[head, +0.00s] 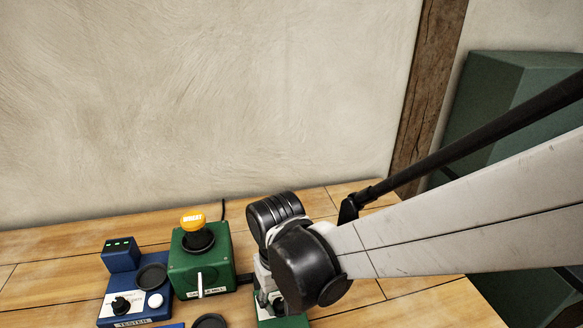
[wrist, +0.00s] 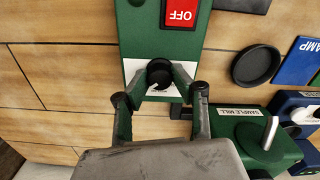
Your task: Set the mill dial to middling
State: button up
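In the wrist view a black dial (wrist: 159,74) with a white pointer mark sits on a white label plate on a green control box (wrist: 145,40). The mark points to the lower left of the picture; the plate's lettering is too small to read. My gripper (wrist: 160,77) is at the dial, one fingertip on each side. I cannot tell whether the fingers press on it.
A red OFF button (wrist: 180,14) is on the same box, beyond the dial. A green sample mill (head: 202,262) with a yellow wheat top and a pale lever stands to the left in the head view. A blue tester (head: 121,256) with its own knob is further left. A black dish (wrist: 255,65) lies nearby.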

grip_shut()
jog(key=shift+n, duration=0.3)
jog(key=n+b, duration=0.1)
jog(key=n, duration=0.2)
jog(key=shift+n, duration=0.3)
jog(key=n+b, duration=0.1)
jog(key=n, duration=0.4)
jog(key=shift+b, duration=0.3)
jog(key=shift+n, duration=0.4)
jog(key=o, duration=0.9)
grip_release()
jog(key=shift+r, duration=0.1)
